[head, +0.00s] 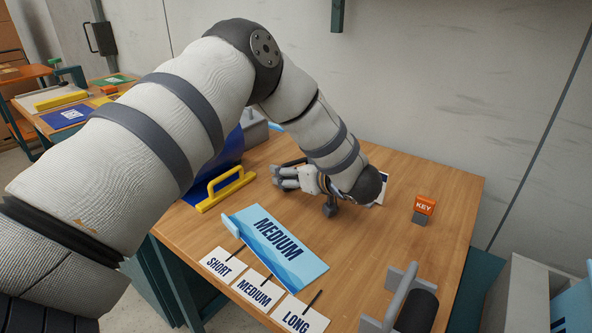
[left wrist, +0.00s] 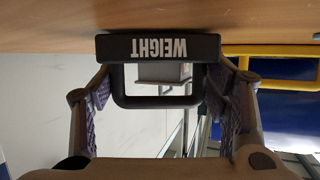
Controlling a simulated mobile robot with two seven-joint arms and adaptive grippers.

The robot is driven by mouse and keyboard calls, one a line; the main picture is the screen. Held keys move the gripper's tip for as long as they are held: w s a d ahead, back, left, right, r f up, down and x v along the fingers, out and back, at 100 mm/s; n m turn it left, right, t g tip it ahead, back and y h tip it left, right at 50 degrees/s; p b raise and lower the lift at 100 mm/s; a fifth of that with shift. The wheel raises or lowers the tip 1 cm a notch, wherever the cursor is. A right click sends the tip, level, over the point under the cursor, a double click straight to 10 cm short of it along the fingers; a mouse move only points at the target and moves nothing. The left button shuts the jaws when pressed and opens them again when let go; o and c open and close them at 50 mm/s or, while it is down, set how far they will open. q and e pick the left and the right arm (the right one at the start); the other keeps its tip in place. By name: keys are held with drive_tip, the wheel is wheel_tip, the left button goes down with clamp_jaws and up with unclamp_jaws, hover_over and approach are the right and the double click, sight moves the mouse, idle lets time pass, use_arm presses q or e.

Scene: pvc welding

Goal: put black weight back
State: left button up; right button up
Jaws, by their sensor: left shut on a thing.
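The black weight (left wrist: 158,47), with white WEIGHT lettering and a loop handle, shows upside down in the left wrist view. It sits between the two fingers of my left gripper (left wrist: 160,92), which is shut on it. In the head view my left gripper (head: 283,178) is low over the wooden table, right of the yellow handle. The weight cannot be made out clearly there. Whether it touches the table cannot be told. My right gripper is not in view.
The wooden table (head: 450,190) holds a blue MEDIUM holder (head: 275,245), SHORT, MEDIUM and LONG cards, a yellow handle (head: 225,190), an orange KEY block (head: 425,206) and a grey-framed black roller (head: 417,312). A white card (head: 383,188) lies partly hidden behind my wrist. The table's right side is mostly clear.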

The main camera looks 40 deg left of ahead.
use_arm(q)
drive_tip(key=o, duration=1.6)
drive_tip(key=shift+f, duration=0.1)
drive_tip(key=shift+c, duration=0.2)
drive_tip(key=shift+d+r, duration=0.3)
drive_tip(key=shift+r, duration=0.05)
drive_tip(key=v, duration=1.1)
drive_tip(key=shift+s+d+p, duration=0.1)
drive_tip(key=shift+d+p, duration=0.1)
drive_tip(key=shift+p, duration=0.1)
